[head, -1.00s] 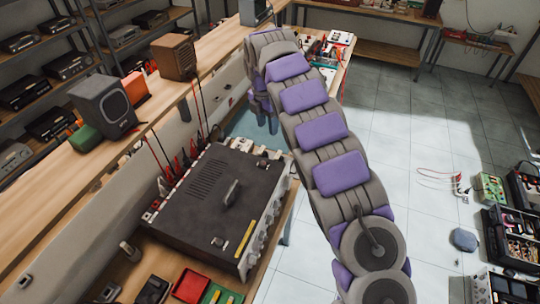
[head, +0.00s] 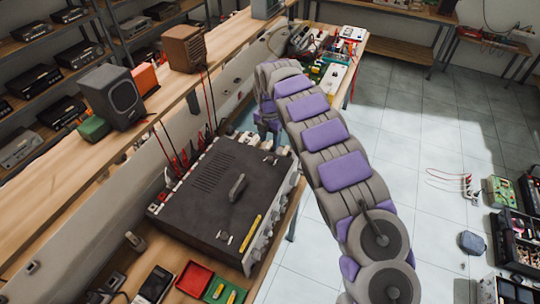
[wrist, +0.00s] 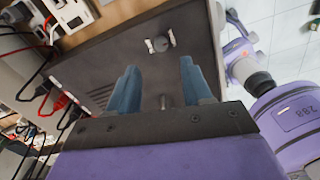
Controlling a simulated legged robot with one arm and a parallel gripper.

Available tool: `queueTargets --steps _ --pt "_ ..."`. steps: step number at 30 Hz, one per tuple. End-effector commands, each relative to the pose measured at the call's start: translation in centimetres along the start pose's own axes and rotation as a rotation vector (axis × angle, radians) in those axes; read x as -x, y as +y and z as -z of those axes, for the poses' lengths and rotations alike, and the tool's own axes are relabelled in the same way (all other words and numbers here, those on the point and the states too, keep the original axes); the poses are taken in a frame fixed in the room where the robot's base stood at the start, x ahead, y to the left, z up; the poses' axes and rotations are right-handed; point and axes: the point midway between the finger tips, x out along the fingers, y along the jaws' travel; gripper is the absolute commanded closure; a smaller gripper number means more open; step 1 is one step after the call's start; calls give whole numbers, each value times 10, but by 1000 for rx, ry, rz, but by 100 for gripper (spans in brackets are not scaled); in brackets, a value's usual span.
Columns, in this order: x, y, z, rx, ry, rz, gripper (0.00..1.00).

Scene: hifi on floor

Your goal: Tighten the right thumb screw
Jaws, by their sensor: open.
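A dark box-shaped hi-fi unit (head: 190,205) lies on the bench with its top up. A thumb screw (head: 269,158) sits near its far right corner; in the wrist view a thumb screw (wrist: 158,44) with a dark round middle and pale ends shows on the dark top, ahead of the fingers. More small fittings (head: 225,237) sit near the front edge. My gripper (head: 268,133) hangs above the far right corner. Its two blue fingers in the wrist view (wrist: 158,68) are apart with nothing between the tips. The screw appears beyond the tips; contact is not visible.
A raised dark handle (head: 237,187) stands mid-top. Red and black cables (head: 178,160) run behind the unit. Speakers (head: 112,95) stand on the shelf behind. Red and green trays (head: 194,281) lie in front. Open floor (head: 400,140) is to the right.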

Motion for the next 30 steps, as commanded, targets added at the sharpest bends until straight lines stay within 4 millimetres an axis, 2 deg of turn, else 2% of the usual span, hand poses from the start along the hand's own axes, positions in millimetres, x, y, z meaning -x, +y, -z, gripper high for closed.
queueTargets --steps 6,13,18,26,30 --pt "-44 -1 1 0 3 4 50" --pt "-74 0 0 1 0 0 50" --pt "-83 0 0 0 0 1 50" --pt "-84 0 0 0 0 1 50" --pt "-84 0 0 0 0 1 62"
